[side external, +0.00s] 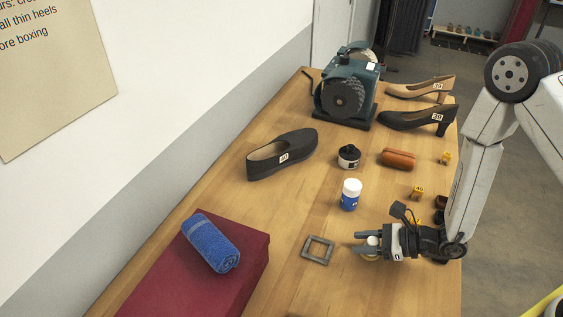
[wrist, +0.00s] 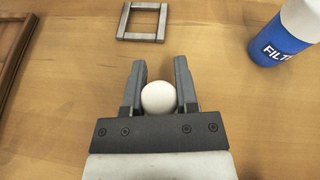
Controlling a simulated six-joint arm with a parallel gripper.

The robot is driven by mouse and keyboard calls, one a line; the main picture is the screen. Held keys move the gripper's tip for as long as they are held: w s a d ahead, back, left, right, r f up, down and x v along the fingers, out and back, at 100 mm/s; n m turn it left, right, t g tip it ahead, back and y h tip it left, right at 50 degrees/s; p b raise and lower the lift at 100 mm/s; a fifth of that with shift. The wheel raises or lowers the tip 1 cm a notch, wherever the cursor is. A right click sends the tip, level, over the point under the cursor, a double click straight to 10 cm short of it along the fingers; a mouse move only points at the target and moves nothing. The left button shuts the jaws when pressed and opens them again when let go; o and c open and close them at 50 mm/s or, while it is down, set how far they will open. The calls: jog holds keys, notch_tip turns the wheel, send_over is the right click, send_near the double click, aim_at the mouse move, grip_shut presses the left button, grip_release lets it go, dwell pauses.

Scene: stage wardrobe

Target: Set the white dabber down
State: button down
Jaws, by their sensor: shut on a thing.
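The white dabber (wrist: 158,98) shows as a round white top between the fingers of my gripper (wrist: 158,80) in the wrist view. In the side view my gripper (side external: 366,242) points left near the table's right edge, shut on the dabber (side external: 372,241). A yellowish part shows just under the fingers there. The fingers hide much of the dabber, and I cannot tell whether its bottom touches the table. A grey square frame (side external: 308,247) lies flat and empty on the table just left of my fingertips. It also shows ahead of them in the wrist view (wrist: 140,38).
A white-and-blue bottle (side external: 350,194) stands behind my gripper. A dark jar (side external: 349,157), a brown brush-like thing (side external: 398,158), shoes (side external: 283,155) and a green grinder (side external: 346,88) are farther back. A maroon box (side external: 250,262) bearing a rolled blue towel (side external: 210,243) is at left.

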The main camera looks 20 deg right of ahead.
aim_at(378, 242)
jog(key=shift+f, duration=0.1)
jog(key=shift+c, duration=1.8)
grip_release()
jog(key=shift+v, duration=3.8)
jog(key=shift+a, duration=0.1)
jog(key=shift+r, duration=0.2)
